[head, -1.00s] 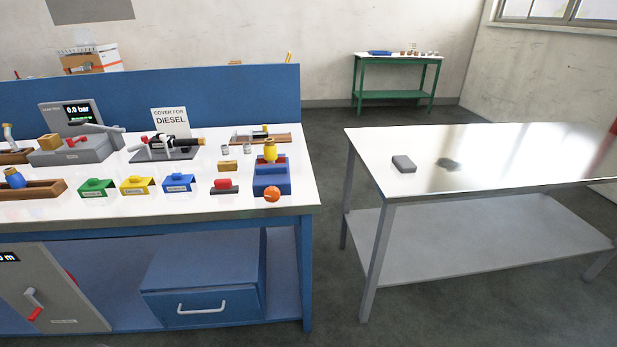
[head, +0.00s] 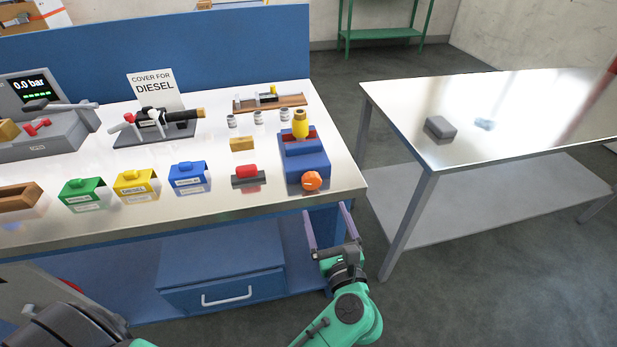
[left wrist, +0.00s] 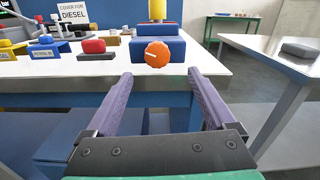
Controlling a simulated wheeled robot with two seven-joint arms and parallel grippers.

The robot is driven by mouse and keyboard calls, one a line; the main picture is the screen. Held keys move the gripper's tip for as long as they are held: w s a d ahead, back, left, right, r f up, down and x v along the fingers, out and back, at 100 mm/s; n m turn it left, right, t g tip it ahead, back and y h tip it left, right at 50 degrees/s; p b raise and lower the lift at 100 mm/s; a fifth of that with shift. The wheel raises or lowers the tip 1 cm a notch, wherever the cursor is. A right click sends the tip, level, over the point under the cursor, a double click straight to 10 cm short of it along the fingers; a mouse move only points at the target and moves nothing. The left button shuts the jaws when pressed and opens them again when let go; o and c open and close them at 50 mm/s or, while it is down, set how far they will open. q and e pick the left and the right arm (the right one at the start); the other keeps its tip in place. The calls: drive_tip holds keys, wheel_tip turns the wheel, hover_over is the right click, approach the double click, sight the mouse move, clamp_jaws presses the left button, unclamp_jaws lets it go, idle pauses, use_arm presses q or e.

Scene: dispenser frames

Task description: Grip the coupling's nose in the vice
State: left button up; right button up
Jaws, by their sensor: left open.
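The blue vice (head: 306,166) stands at the right front of the blue bench, with an orange round knob (head: 312,181) on its front. A yellow, brass-topped piece that looks like the coupling (head: 300,126) stands upright at the vice's reddish jaws. Its lower end is hidden, and I cannot tell whether the jaws touch it. My left gripper (head: 325,209) is open and empty, in front of the bench edge and below the knob. In the left wrist view the knob (left wrist: 157,54) lies beyond and between the fingers, apart from them. My right gripper is not in view.
A brass block (head: 242,144) and a red-topped block (head: 247,178) stand left of the vice. Green, yellow and blue covers (head: 189,179) line the bench front. A steel table (head: 520,110) with a grey block stands at right, across a gap.

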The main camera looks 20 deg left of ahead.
sight(313, 184)
use_arm(q)
drive_tip(key=p+x, duration=0.1)
drive_tip(key=x, duration=0.3)
drive_tip(key=p+x, duration=0.1)
drive_tip(key=x, duration=0.4)
drive_tip(key=shift+a, duration=0.4)
drive_tip(key=shift+w+a+f, duration=0.1)
drive_tip(key=shift+w+a, duration=0.2)
drive_tip(key=shift+w, duration=0.3)
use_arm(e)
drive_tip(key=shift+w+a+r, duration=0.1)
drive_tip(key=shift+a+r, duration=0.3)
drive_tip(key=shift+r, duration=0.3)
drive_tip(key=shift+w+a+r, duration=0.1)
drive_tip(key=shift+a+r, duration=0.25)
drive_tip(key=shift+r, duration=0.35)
